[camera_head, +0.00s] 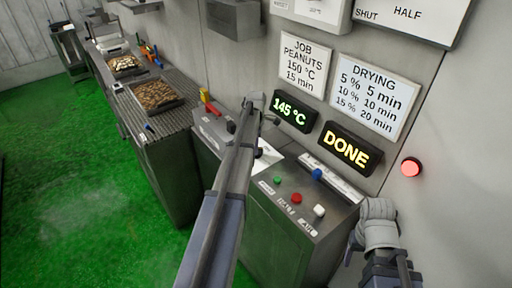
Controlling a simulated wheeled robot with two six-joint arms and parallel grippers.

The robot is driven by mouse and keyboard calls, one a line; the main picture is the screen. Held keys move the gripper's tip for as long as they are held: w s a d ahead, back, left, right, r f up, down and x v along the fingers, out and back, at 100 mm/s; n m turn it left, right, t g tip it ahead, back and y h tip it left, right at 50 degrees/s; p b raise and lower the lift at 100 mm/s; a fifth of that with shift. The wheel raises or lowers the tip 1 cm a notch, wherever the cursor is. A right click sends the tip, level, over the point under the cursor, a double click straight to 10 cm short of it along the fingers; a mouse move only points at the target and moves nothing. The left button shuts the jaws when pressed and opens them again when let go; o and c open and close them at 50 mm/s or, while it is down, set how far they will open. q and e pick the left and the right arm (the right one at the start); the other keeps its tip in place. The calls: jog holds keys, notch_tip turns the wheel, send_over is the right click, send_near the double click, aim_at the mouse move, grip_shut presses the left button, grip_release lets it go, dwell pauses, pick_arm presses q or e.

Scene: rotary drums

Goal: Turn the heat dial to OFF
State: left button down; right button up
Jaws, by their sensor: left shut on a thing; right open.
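The heat dial's white plate (268,156) shows in part on the sloped top of the grey console, just right of my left forearm. My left arm reaches up across the console, and its gripper (260,146) is down at the plate, shut on what appears to be the dial's knob. My forearm hides most of the knob, the fingers and the dial marks, so I cannot read the setting. A green display (292,111) reads 145 °C. My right gripper (376,210) is open and empty, right of the console near the wall.
A yellow display (346,149) reads DONE. Green (277,180), red (296,198) and white (319,210) buttons and a blue-knobbed slider (317,174) are on the console. A red lamp (411,167) glows on the wall. Trays of nuts (157,95) stand at the back left.

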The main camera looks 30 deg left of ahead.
pick_arm(q)
jog(key=n, duration=0.4)
jog(key=shift+n, duration=1.8)
jog(key=c, duration=0.8)
grip_release()
jog(key=shift+o, duration=0.2)
jog(key=shift+r, duration=0.1)
notch_tip(320, 180, up, 8)
jog(key=p, duration=0.8)
jog(key=shift+f, duration=0.2)
